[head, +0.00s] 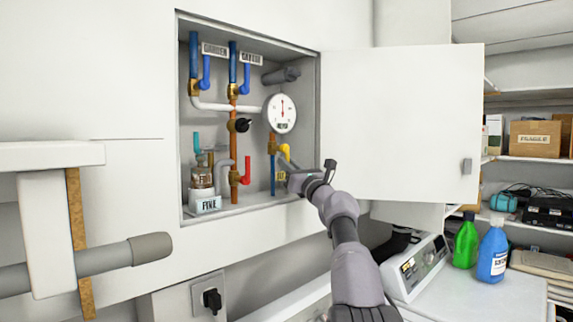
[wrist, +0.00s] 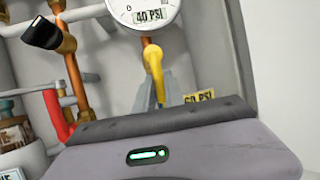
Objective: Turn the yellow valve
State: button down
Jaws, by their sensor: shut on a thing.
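The yellow valve (head: 285,151) is a small yellow handle below the round white gauge (head: 281,113), inside an open wall cabinet (head: 222,131). In the wrist view the yellow valve (wrist: 153,68) sits just beyond my gripper, its lower end between the grey fingers. My gripper (head: 291,180) reaches into the cabinet's lower right and is shut on the yellow valve. In the wrist view my gripper (wrist: 160,104) shows mostly as its grey body, and the fingertips are partly hidden. The gauge also shows in the wrist view (wrist: 140,10), with a "40 PSI" label.
A red valve (head: 245,171), a black knob (head: 241,125), blue handles and copper pipes stand left of my gripper. The cabinet door (head: 405,125) is open to the right. A green bottle (head: 466,241) and a blue bottle (head: 492,251) stand at lower right.

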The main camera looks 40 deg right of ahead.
jog(key=shift+r+n, duration=0.1)
jog(key=shift+n, duration=0.2)
jog(key=c, duration=1.4)
grip_release()
jog(key=shift+w, duration=0.15)
jog(key=shift+c, duration=0.2)
jog(key=shift+d, duration=0.1)
jog(key=d+b+v, duration=0.1)
jog(key=b+v, duration=0.9)
jog(key=v, duration=0.7)
jog(key=shift+s+a+b, duration=0.25)
jog(key=shift+a+b, duration=0.15)
